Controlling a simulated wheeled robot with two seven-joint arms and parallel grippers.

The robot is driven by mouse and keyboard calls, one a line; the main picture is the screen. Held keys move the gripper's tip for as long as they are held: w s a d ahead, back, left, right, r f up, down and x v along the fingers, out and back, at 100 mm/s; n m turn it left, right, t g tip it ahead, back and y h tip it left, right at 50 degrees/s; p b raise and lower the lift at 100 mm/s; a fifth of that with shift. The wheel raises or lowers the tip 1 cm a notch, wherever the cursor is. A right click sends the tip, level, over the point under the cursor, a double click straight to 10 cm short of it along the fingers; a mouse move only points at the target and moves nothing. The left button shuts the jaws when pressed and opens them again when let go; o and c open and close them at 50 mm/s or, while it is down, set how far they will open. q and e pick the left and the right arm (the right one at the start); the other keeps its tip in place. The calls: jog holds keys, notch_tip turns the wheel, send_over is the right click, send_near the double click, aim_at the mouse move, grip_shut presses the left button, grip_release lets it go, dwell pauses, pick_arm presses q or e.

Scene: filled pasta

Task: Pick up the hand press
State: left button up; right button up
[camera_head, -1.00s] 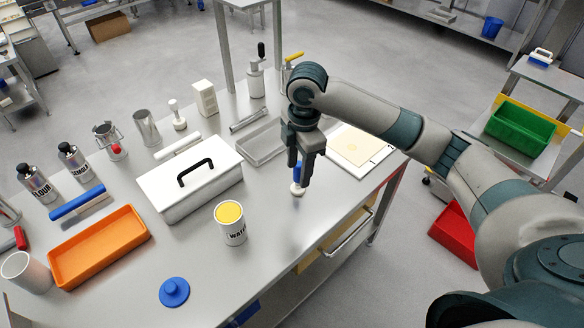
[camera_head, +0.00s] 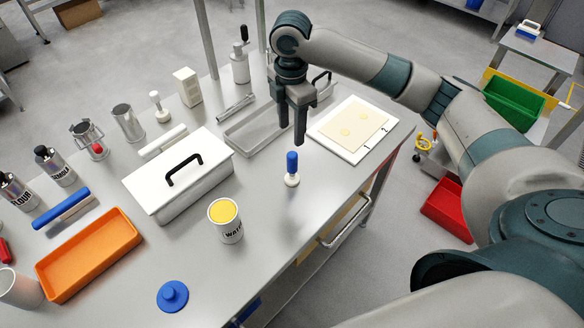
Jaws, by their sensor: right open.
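The frames do not settle which tool is the hand press. A silver cylinder with a black upright handle (camera_head: 240,64) stands at the far edge of the table and may be it. A blue-handled tool with a round white base (camera_head: 292,169) stands upright near the table's middle right. My right gripper (camera_head: 291,137) points down with its fingers apart and empty, above and behind the blue-handled tool, clear of it. My right arm hides part of the far table edge. My left gripper is out of view.
A white board with a dough sheet (camera_head: 324,134) lies right of the gripper, a grey metal tray (camera_head: 234,136) left of it. A white lidded box (camera_head: 145,188), a yellow-topped can (camera_head: 231,235) and an orange tray (camera_head: 60,292) stand further left. The front right tabletop is clear.

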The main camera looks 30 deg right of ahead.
aim_at(292, 169)
jog(key=shift+f, duration=0.45)
notch_tip(292, 169, down, 11)
jog(key=p, duration=0.3)
jog(key=shift+f+p, duration=0.25)
jog(key=shift+p, duration=0.15)
notch_tip(292, 169, down, 4)
jog(key=shift+s+d+r+p, duration=0.1)
jog(key=shift+p, duration=0.85)
jog(key=shift+f, duration=0.4)
jog(key=shift+c, duration=0.5)
jog(key=c, duration=1)
